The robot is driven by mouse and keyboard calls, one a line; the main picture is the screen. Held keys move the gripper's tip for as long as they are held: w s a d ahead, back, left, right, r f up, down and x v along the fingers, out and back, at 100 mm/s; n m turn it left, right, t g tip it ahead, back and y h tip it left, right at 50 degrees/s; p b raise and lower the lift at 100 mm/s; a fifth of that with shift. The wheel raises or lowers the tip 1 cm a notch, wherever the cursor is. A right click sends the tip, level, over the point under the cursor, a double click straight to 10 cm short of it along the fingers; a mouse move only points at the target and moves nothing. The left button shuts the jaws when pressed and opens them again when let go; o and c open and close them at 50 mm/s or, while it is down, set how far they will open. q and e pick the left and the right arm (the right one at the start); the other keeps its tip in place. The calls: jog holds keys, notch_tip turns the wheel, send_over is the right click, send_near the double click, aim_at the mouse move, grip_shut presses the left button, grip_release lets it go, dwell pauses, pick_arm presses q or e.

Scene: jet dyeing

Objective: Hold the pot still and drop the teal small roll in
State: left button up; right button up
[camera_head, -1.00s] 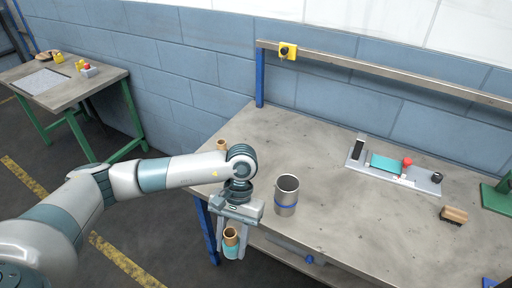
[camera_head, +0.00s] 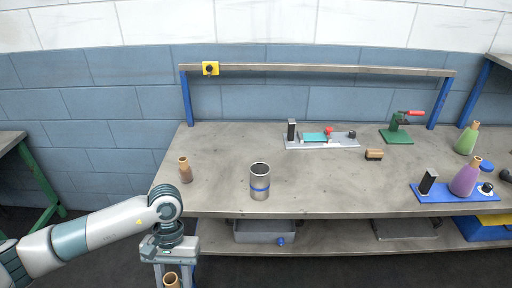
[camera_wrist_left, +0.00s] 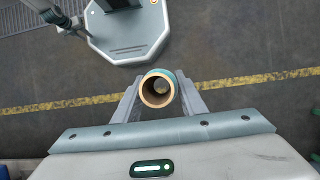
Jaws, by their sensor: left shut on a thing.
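The pot (camera_head: 260,191), a steel cylinder with a blue band, stands upright and open-topped near the front edge of the bench. My left gripper (camera_head: 172,277) is low at the bench's front left corner, to the left of the pot and apart from it. It is shut on the teal small roll, whose brown core (camera_head: 172,281) shows at the bottom of the head view. In the left wrist view the roll's core end (camera_wrist_left: 158,88) faces the camera between the fingers, with a thin teal edge around it. My right gripper is not in view.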

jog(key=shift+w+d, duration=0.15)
